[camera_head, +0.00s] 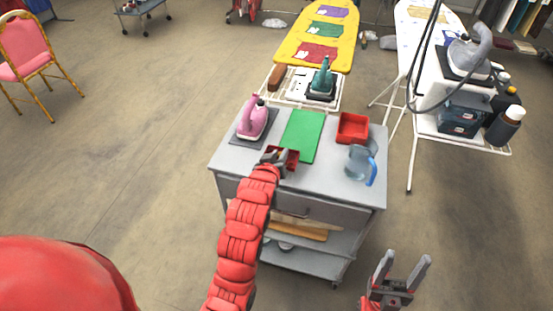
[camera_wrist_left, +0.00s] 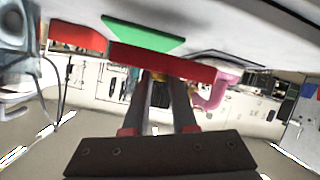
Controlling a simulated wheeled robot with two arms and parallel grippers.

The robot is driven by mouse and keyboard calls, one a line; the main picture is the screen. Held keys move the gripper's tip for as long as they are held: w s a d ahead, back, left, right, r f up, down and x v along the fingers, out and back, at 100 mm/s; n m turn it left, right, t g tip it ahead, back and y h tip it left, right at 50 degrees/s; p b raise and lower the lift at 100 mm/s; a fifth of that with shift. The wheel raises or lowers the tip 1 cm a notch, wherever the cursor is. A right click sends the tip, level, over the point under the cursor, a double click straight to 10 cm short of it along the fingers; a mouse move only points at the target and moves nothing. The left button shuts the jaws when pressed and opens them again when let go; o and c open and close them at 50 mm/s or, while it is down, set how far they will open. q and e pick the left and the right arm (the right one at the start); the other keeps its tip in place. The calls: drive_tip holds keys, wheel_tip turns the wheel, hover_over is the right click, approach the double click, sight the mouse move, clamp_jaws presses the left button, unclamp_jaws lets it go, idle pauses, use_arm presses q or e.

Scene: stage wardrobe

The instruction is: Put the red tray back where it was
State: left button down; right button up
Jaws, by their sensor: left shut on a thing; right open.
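My left gripper (camera_head: 274,157) is shut on a red tray (camera_head: 292,160) at the front edge of a green mat (camera_head: 301,136) on the grey cart. In the left wrist view the held tray (camera_wrist_left: 160,62) spans across the fingertips (camera_wrist_left: 166,82), with the green mat (camera_wrist_left: 142,34) behind it. I cannot tell whether the held tray touches the cart top. A second red tray (camera_head: 352,128) sits right of the mat, and it also shows in the left wrist view (camera_wrist_left: 77,38). My right gripper (camera_head: 396,272) is open and empty, in front of the cart at right.
On the cart top (camera_head: 330,180) stand a pink iron (camera_head: 252,120) on a dark pad at left and a blue-clear jug (camera_head: 361,164) at right. A yellow ironing board (camera_head: 315,40) with a teal iron (camera_head: 322,78) lies behind.

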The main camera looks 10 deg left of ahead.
use_arm(q)
drive_tip(key=shift+a, duration=0.35)
drive_tip(key=shift+w+a+f, duration=0.15)
drive_tip(key=shift+a+f, duration=0.05)
drive_tip(key=shift+f+p, duration=0.55)
drive_tip(key=shift+f, duration=1.05)
drive_tip(key=shift+f, duration=0.15)
drive_tip(key=c, duration=0.7)
unclamp_jaws()
